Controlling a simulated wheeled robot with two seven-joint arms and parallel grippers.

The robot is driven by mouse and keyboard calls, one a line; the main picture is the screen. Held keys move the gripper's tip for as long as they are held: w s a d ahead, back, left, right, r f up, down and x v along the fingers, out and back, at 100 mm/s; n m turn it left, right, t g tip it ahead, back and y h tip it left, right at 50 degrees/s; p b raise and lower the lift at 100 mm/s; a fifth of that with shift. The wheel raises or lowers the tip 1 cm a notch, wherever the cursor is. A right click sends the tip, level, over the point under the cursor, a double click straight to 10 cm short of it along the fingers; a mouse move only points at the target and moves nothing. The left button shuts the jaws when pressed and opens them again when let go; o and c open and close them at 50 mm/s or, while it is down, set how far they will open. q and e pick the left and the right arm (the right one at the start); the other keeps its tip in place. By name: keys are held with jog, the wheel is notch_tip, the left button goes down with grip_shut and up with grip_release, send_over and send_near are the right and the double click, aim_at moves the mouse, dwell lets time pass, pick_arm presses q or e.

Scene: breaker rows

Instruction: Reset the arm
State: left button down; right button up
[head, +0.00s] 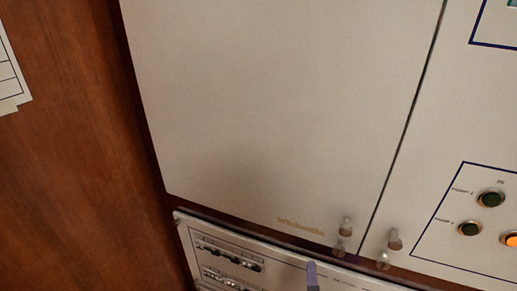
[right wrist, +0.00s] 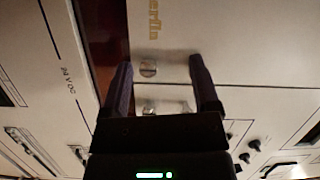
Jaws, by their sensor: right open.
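My right gripper (right wrist: 160,70) is open, with its two dark purple fingers spread apart and nothing held between them. In the head view only a purple finger tip (head: 312,274) shows at the bottom edge, in front of the lower breaker panel (head: 225,233). In the right wrist view, small metal knobs (right wrist: 148,68) show in the gap between the fingers; how far off they are I cannot tell. My left gripper is in neither view.
A large plain beige door (head: 270,100) with gold lettering appears closed above the breaker panel. Several knobs (head: 345,227) stick out near its lower corner. A panel with round buttons (head: 490,198) is at right. Brown wood (head: 80,150) fills the left.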

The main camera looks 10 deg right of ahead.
jog(key=s+a+n+g+y, duration=0.5)
jog(key=a+n+y, duration=0.4)
jog(key=n, duration=0.6)
jog(key=s+d+f+n+g+h, duration=0.2)
jog(key=s+d+n+g+h, duration=0.35)
jog(key=s+d+g, duration=0.45)
jog(key=s+a+f+b, duration=0.1)
jog(key=s+f, duration=0.1)
jog(key=f, duration=0.8)
jog(key=s+a+f+b, duration=0.1)
jog(key=s+f+b, duration=0.1)
jog(key=f, duration=0.8)
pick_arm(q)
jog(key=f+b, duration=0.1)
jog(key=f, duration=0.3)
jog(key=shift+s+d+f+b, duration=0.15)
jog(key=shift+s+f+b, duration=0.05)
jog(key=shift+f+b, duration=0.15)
pick_arm(e)
jog(key=s+d+f+n+g, duration=0.1)
jog(key=s+d+f, duration=0.2)
jog(key=s+f, duration=1)
jog(key=shift+g+y, duration=0.35)
jog(key=shift+g, duration=0.05)
